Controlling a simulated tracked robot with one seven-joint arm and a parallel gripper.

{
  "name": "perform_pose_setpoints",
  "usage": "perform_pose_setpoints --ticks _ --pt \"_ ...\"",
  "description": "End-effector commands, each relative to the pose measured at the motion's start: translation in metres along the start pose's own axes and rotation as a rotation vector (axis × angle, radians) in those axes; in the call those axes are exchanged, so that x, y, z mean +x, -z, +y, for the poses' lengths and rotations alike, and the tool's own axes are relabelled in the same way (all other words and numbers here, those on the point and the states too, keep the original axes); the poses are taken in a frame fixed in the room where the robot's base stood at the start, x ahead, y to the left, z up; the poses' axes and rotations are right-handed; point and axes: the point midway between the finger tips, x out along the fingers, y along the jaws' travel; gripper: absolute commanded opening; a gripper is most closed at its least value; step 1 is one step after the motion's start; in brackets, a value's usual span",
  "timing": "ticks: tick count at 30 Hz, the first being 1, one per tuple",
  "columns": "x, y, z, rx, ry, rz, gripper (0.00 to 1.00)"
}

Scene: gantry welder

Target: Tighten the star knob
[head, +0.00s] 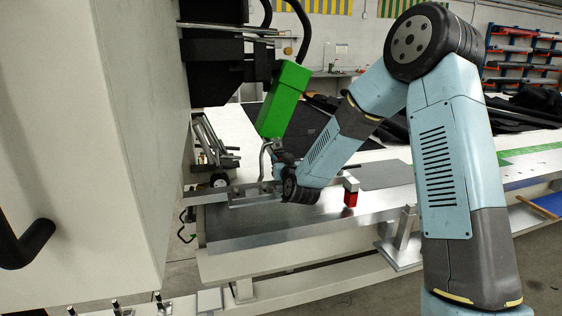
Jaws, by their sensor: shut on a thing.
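My arm reaches down from the upper right to the welding bench. My gripper (277,174) is at the arm's end, low beside the green welding head (284,100) and its bent metal torch tube (264,160). The gripper is shut, but its fingers are small and largely covered by my dark wrist. The star knob cannot be made out; the spot at the jaws is hidden by my wrist. A metal bracket (240,193) sits just left of the jaws, at the bench's edge.
A dark wheel (219,180) and carriage are left. A large white cabinet (85,130) with a black handle fills the left side. Dark plates (388,174) lie on the bench (290,232).

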Motion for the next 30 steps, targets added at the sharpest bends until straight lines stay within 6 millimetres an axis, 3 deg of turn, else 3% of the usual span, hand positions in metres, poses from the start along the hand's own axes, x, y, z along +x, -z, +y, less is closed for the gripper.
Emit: perform_pose_setpoints --ticks 10,11,18,30 --pt "-0.0004 -0.0012 0.0006 0.013 -0.001 -0.003 0.1" --pt "-0.0005 -0.0013 0.0006 0.013 -0.001 -0.003 0.42" --pt "-0.0003 -0.0008 0.0003 0.013 0.0 -0.002 0.65" --pt "-0.0099 -0.0006 -0.0003 0.011 0.0 -0.001 0.66"
